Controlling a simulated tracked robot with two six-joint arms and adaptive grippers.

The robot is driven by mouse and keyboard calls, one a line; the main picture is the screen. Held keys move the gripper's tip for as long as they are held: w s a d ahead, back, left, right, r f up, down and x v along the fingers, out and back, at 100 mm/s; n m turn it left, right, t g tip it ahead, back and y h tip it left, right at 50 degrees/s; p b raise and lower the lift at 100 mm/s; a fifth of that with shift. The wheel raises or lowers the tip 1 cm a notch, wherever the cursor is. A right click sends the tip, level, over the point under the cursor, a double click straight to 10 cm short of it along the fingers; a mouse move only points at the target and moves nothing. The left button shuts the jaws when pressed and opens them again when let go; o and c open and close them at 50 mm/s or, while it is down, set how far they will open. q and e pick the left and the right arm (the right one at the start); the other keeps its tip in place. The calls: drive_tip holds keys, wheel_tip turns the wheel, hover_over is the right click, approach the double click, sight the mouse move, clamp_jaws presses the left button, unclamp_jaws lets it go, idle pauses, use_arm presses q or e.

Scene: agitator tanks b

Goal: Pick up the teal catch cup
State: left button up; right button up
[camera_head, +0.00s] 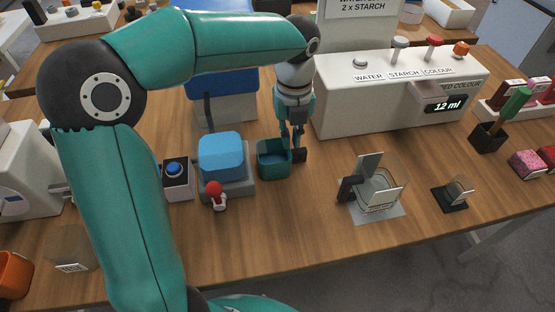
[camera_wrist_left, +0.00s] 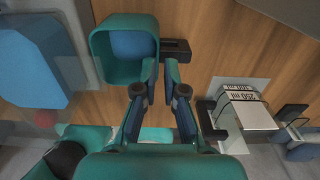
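The teal catch cup (camera_head: 275,160) stands upright on the wooden bench, an open square cup with a dark block-shaped handle on its right side. In the left wrist view the cup (camera_wrist_left: 125,48) is at upper left, with its handle (camera_wrist_left: 178,50) to the right. My left gripper (camera_head: 291,137) points down at the handle side of the cup. In the wrist view its fingertips (camera_wrist_left: 160,66) are apart, with a gap between them, close to where the handle joins the cup. I cannot tell whether they touch it. My right gripper is not in view.
A blue-topped grey block (camera_head: 222,155) stands close left of the cup, with a red-knobbed piece (camera_head: 215,194) before it. The white dispenser (camera_head: 400,95) is behind right. A clear beaker (camera_head: 378,190) with a dark handle sits to the right. Bare bench lies in front of the cup.

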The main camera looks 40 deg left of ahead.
sight(290, 156)
use_arm(q)
drive_tip(key=f, duration=0.5)
drive_tip(key=shift+s+d+f, duration=0.1)
drive_tip(key=shift+s, duration=0.15)
drive_tip(key=shift+f, duration=0.55)
clamp_jaws()
drive_tip(key=shift+w+r, duration=0.1)
drive_tip(key=shift+r, duration=0.1)
